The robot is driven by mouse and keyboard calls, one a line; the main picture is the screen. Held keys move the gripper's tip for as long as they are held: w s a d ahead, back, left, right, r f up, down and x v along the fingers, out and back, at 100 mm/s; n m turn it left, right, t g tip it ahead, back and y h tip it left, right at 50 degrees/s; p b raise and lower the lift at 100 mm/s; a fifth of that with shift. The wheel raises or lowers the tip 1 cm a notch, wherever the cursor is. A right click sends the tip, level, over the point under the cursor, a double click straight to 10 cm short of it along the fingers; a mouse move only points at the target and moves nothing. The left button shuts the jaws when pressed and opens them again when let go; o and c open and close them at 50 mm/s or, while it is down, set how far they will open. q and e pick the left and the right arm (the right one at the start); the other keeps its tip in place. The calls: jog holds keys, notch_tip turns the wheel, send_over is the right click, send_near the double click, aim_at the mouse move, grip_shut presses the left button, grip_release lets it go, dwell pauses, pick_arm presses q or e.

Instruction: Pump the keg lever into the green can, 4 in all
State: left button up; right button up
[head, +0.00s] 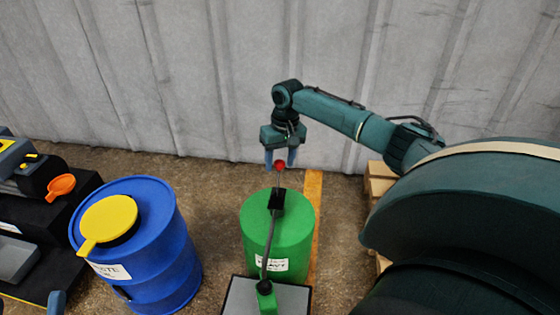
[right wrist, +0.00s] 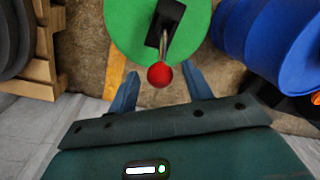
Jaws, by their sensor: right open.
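The green keg (head: 262,232) stands on the floor in the middle of the head view. A black pump head (head: 277,198) sits on its top, and its lever ends in a red knob (head: 280,166). A thin dark tube runs from the pump head down to a small green can (head: 265,297) at the bottom edge. My right gripper (head: 281,160) is open above the knob. In the right wrist view, the red knob (right wrist: 160,75) shows between the parted blue fingers of my right gripper (right wrist: 162,88). Contact cannot be told. My left gripper does not clearly show.
A blue drum (head: 160,260) with a yellow lid (head: 108,220) stands left of the keg. Dark equipment with an orange part (head: 61,187) is at far left. A grey-topped stand (head: 291,298) is in front. A wooden pallet (head: 379,178) is at right, and a pale wall behind.

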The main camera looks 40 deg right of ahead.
grip_shut()
dwell(0.5)
